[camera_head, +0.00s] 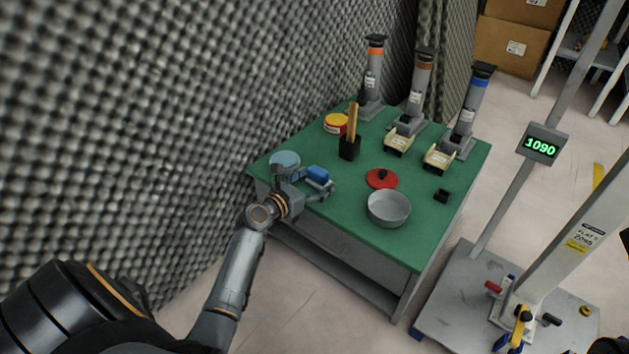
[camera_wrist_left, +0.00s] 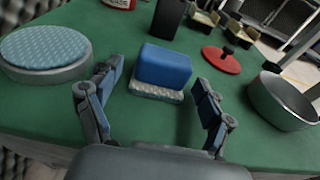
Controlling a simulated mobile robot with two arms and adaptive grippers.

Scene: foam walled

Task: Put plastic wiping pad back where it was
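The wiping pad, a blue block on a grey textured base, sits on the green table (camera_head: 330,225); I see the pad in the head view (camera_head: 318,173) and the left wrist view (camera_wrist_left: 163,66). My left gripper (camera_head: 314,184) is open at the table's near left part. In the wrist view, its fingers (camera_wrist_left: 156,88) are spread to either side of the pad, with visible gaps; the pad stands just ahead of them. A round grey holder with a blue patterned top (camera_head: 285,160) is left of the pad. My right gripper is not in view.
A grey bowl (camera_head: 388,209) and a red lid (camera_head: 381,179) lie right of the pad. A black holder with wooden tools (camera_head: 350,147), a yellow-red tin (camera_head: 335,124) and three grey devices stand behind. A foam wall (camera_head: 150,120) borders the table's left.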

